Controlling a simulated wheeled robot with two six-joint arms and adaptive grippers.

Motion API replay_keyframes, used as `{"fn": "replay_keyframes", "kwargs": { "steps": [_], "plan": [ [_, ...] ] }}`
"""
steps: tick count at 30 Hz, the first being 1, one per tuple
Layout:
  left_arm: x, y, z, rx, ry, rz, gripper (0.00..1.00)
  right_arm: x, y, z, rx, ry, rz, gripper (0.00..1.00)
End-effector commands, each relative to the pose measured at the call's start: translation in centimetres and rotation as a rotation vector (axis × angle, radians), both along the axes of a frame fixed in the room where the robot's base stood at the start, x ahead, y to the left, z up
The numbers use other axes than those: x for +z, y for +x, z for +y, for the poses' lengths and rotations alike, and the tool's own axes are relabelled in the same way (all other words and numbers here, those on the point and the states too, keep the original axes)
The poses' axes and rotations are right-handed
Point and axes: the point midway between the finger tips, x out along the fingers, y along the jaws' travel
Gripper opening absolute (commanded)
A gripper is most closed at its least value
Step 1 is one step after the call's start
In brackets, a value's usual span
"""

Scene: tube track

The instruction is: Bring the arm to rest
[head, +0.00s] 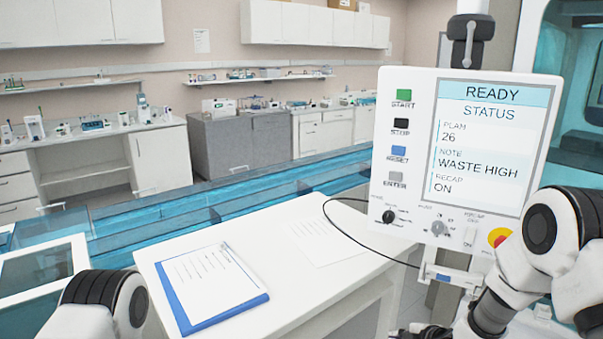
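My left arm (105,300) shows only as a white link with a black ringed joint at the lower left; its gripper is out of view. My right arm (545,240) bends in from the right edge, in front of the lower right of a control panel. Its dark gripper (425,332) is only partly seen at the bottom edge, below the panel, and its fingers cannot be made out. The control panel (455,150) reads READY, STATUS and WASTE HIGH, with coloured buttons and knobs.
A white table (300,270) carries a blue clipboard (215,285) with paper and a loose sheet (325,240). A black cable loops from the panel over the table's right edge. A blue transparent track (220,207) runs behind. Lab counters line the back wall.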

Motion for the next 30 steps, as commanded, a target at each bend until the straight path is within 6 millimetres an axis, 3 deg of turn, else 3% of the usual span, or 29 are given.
{"fn": "replay_keyframes", "kwargs": {
  "steps": [1, 3, 5, 9, 12, 15, 18, 20, 30],
  "plan": [
    [-0.3, 0.0, 0.0, 0.0, 0.0, 0.0, 0.4, -4.0, -2.9, 0.3, -0.038, 0.025, 0.098, 0.0],
    [-0.5, 0.0, 0.0, 0.0, 0.0, 0.0, 0.4, -8.7, -7.3, 0.5, -0.115, 0.066, 0.235, 0.0],
    [-0.6, 0.0, 0.0, 0.0, 0.0, 0.0, 0.4, -12.3, -11.5, 0.6, -0.199, 0.1, 0.356, 0.0],
    [-1.0, 0.0, 0.0, 0.0, 0.0, 0.0, 0.4, -18.5, -22.7, 0.4, -0.472, 0.164, 0.648, 0.0],
    [-1.2, 0.0, 0.0, 0.0, 0.0, 0.0, 0.4, -20.5, -31.3, -0.4, -0.765, 0.194, 0.838, 0.0],
    [-1.1, 0.0, 0.0, 0.0, 0.0, 0.0, 0.4, -19.0, -37.3, -1.9, -1.183, 0.248, 0.923, 0.0],
    [-1.1, 0.0, 0.0, 0.0, 0.0, 0.0, 0.4, -18.7, -37.9, -2.7, -1.434, 0.329, 0.897, 0.0],
    [-1.1, 0.0, 0.0, 0.0, 0.0, 0.0, 0.4, -18.7, -37.8, -2.8, -1.488, 0.36, 0.89, 0.0],
    [-1.1, 0.0, 0.0, 0.0, 0.0, 0.0, 0.4, -18.7, -37.6, -2.7, -1.505, 0.374, 0.888, 0.0]
  ]
}}
